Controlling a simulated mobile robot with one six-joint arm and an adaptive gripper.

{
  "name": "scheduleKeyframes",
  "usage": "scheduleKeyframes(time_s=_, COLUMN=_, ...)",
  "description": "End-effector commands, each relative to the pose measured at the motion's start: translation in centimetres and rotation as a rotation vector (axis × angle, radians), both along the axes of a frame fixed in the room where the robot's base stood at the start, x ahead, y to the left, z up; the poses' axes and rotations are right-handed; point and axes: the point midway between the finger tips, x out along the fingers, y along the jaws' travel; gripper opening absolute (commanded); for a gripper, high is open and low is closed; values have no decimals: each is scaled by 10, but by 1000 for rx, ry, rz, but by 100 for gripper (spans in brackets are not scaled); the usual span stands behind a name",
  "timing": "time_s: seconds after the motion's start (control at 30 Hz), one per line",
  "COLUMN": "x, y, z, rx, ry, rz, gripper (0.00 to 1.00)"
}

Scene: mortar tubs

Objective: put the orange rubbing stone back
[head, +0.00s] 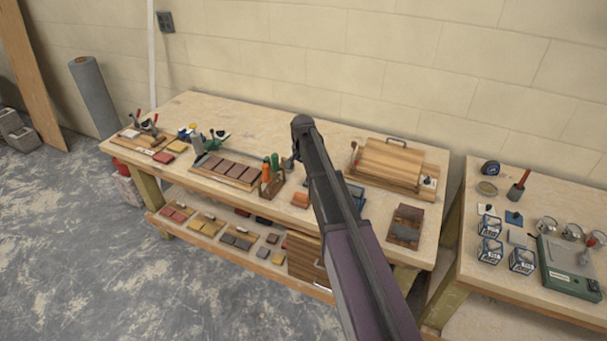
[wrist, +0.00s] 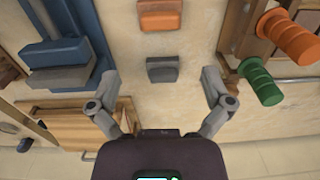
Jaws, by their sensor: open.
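The orange rubbing stone (head: 301,200) is a small block lying on the long workbench, just left of my arm in the head view. In the wrist view the orange stone (wrist: 161,14) is at the top edge. A similar dark grey block (wrist: 162,70) lies on the bench between my fingers in the picture, apart from the orange one. My gripper (wrist: 160,78) is open and empty, its two fingers spread wide over the bench. In the head view my arm hides most of the gripper and the bench around the grey block.
A wooden holder (head: 272,186) with orange and green handles stands left of the orange stone. A blue item (wrist: 60,50) with a grey block lies on the other side. A handled wooden board (head: 390,162) is at the back right. A brown tile panel (head: 405,226) lies near the front.

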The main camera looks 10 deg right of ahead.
Motion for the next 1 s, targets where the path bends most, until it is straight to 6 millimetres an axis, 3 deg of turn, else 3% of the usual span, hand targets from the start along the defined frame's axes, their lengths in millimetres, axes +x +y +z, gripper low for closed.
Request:
scheduleKeyframes(time_s=0.17, x=-14, y=0, z=0, rx=-1, ry=0, rz=22, gripper=100)
scheduleKeyframes(time_s=0.27, x=-37, y=0, z=0, rx=-2, ry=0, rz=62, gripper=100)
scheduleKeyframes(time_s=0.37, x=-70, y=0, z=0, rx=-4, ry=0, rz=127, gripper=100)
scheduleKeyframes(time_s=0.7, x=-220, y=0, z=0, rx=-14, ry=3, rz=444, gripper=100)
scheduleKeyframes(time_s=0.83, x=-262, y=0, z=0, rx=-17, ry=4, rz=544, gripper=100)
scheduleKeyframes(time_s=1.0, x=-289, y=-1, z=0, rx=-19, ry=5, rz=617, gripper=100)
